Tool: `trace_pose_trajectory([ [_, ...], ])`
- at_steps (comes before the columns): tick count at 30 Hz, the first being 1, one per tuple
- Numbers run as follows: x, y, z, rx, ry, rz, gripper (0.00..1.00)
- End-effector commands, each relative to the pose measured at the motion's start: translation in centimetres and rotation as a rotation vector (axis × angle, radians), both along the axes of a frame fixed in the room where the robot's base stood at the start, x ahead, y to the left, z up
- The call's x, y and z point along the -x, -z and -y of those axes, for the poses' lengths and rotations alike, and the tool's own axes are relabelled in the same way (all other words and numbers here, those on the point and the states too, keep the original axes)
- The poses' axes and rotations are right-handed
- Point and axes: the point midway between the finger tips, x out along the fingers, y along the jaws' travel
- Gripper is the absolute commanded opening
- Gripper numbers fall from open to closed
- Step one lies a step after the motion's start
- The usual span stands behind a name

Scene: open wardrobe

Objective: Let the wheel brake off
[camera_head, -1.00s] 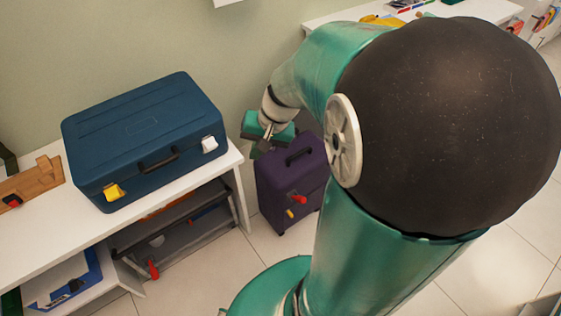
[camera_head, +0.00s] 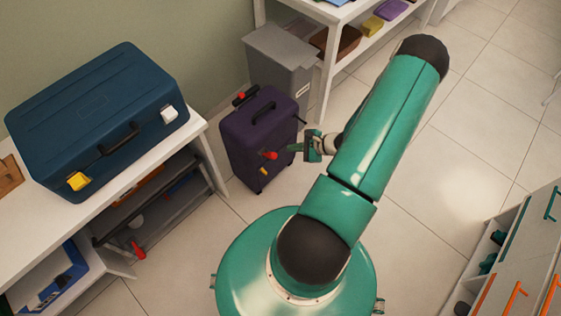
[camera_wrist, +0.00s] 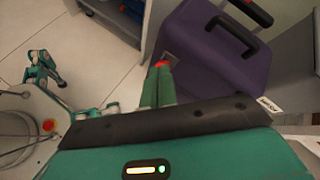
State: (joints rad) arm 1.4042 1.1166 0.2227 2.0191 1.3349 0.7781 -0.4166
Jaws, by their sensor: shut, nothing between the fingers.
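The purple suitcase (camera_head: 240,143) stands upright on the tiled floor beside the white bench. A red lever (camera_head: 270,155) sticks out of its front face, with a small yellow part (camera_head: 263,170) below it. My gripper (camera_head: 292,148) is in front of the suitcase, its fingers pointing at the red lever. In the wrist view the closed green fingers (camera_wrist: 159,82) reach toward the suitcase (camera_wrist: 212,50), and a red tip (camera_wrist: 162,63) shows just at their ends. I cannot tell whether they touch it. The fingers are shut and hold nothing.
A black handle with a red end (camera_head: 241,97) shows at the suitcase's back top. A grey bin (camera_head: 282,58) stands behind it. A blue case (camera_head: 95,115) lies on the white bench (camera_head: 140,180) at left. Drawers (camera_head: 520,260) stand at lower right. Floor at right is clear.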

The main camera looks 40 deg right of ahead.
Motion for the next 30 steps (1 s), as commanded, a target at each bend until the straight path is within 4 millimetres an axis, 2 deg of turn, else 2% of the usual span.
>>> trace_pose_trajectory([
  [1, 1.2, 2.3, 0.3, -0.052, 0.088, 0.0, 0.0],
  [6, 4.0, 8.2, 0.5, -0.186, 0.342, 0.001, 0.0],
  [9, 5.1, 10.6, 0.2, -0.243, 0.449, 0.0, 0.0],
  [14, 5.8, 12.6, -0.1, -0.288, 0.536, -0.001, 0.0],
  [20, 4.6, 13.5, -0.2, -0.292, 0.543, -0.001, 0.0],
  [30, -1.0, 16.8, -0.8, -0.293, 0.541, -0.001, 0.0],
])
